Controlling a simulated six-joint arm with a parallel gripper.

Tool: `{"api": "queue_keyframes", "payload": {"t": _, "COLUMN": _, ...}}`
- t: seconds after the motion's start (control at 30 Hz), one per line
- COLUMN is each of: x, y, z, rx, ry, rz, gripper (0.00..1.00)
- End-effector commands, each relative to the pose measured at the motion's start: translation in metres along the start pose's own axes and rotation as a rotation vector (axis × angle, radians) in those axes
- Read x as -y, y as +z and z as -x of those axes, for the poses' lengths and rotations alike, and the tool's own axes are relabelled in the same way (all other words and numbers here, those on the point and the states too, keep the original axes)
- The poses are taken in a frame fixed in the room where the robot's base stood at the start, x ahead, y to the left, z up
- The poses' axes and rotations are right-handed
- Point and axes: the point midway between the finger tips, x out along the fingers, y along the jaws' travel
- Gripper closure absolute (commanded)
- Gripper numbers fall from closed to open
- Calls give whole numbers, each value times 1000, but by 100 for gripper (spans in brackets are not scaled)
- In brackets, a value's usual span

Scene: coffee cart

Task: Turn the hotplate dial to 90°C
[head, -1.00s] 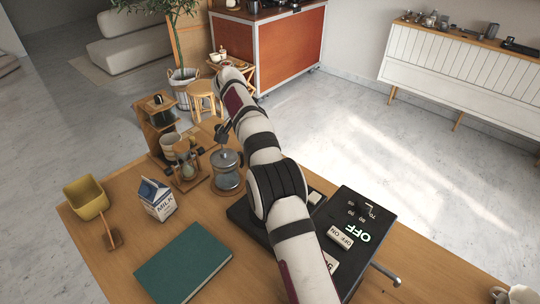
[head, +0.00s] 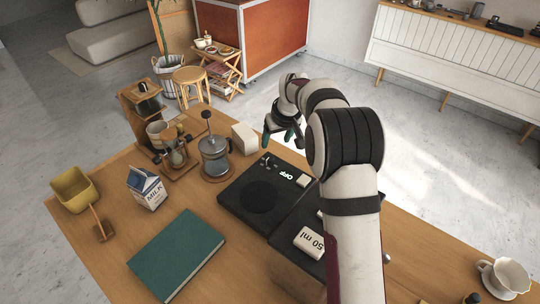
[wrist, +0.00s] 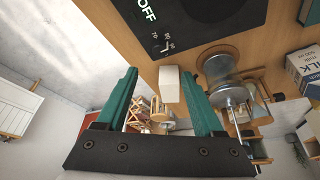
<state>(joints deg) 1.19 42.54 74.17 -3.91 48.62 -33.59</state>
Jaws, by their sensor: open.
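The black hotplate (head: 232,202) lies flat on the table. Its round plate (head: 263,193) faces up and its lit OFF display (head: 287,176) is near the far edge. The display also shows in the wrist view (wrist: 147,10). A dark dial with a pale pointer line and small temperature marks (wrist: 166,47) is beside it in the wrist view. The exact setting is too small to read. My gripper (head: 280,143) is open and empty beyond the hotplate's far edge. In the wrist view its teal fingertips (wrist: 157,72) are apart, with the dial just beyond them, not between them.
A white block (head: 244,138) and a glass press (head: 215,157) stand beside the hotplate. A milk carton (head: 147,189) and green book (head: 177,254) are left.

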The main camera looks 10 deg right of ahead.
Motion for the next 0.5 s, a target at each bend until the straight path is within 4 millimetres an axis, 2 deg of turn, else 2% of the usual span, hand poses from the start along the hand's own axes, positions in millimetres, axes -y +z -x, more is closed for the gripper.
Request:
{"api": "queue_keyframes", "payload": {"t": 0.1, "x": 0, "y": 1, "z": -38, "rx": 4, "ry": -1, "rz": 0, "gripper": 31}}
{"api": "queue_keyframes", "payload": {"t": 0.3, "x": 0, "y": 1, "z": -93, "rx": 2, "ry": 0, "rz": 0, "gripper": 31}}
{"api": "queue_keyframes", "payload": {"t": 0.5, "x": 1, "y": 0, "z": -118, "rx": 1, "ry": 0, "rz": 0, "gripper": 31}}
